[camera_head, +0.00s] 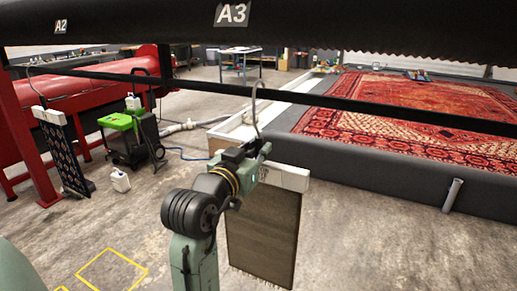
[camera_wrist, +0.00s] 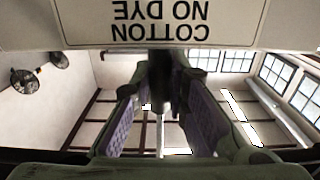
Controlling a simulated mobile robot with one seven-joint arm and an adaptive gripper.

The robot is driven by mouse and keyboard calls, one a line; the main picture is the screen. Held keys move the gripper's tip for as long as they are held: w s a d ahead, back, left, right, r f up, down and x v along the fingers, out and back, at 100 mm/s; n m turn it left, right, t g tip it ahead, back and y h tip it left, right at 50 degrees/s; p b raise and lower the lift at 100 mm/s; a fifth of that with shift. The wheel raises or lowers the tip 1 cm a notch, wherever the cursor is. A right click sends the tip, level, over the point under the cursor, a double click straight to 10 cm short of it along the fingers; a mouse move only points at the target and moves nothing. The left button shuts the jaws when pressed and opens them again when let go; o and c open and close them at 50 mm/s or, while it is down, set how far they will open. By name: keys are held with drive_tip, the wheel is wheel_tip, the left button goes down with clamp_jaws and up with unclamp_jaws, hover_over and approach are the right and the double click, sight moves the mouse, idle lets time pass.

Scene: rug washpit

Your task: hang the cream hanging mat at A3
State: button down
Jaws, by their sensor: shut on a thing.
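The hanging mat (camera_head: 263,235) looks brownish-grey in the head view and hangs below a white header bar (camera_head: 285,177). A grey hook (camera_head: 254,108) rises from the header. My gripper (camera_head: 259,150) is shut on the hook's stem, just above the header. In the wrist view the purple-padded fingers (camera_wrist: 159,115) close around the dark stem, and the header (camera_wrist: 270,25) reads COTTON NO DYE upside down. The hook's curved top overlaps the dark rail (camera_head: 330,103) in the picture, below the A3 label (camera_head: 232,14). I cannot tell whether it touches the rail.
A dark blue patterned mat (camera_head: 63,155) hangs at the left, with the A2 label (camera_head: 61,27) above. A green-topped machine (camera_head: 125,125) and white jug (camera_head: 120,180) stand on the floor. The grey pit wall (camera_head: 400,190) and red rug (camera_head: 400,105) lie right. Front floor is clear.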

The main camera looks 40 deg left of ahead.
drive_tip(key=shift+f, duration=0.25)
drive_tip(key=c, duration=1.5)
unclamp_jaws()
drive_tip(key=v, duration=1.2)
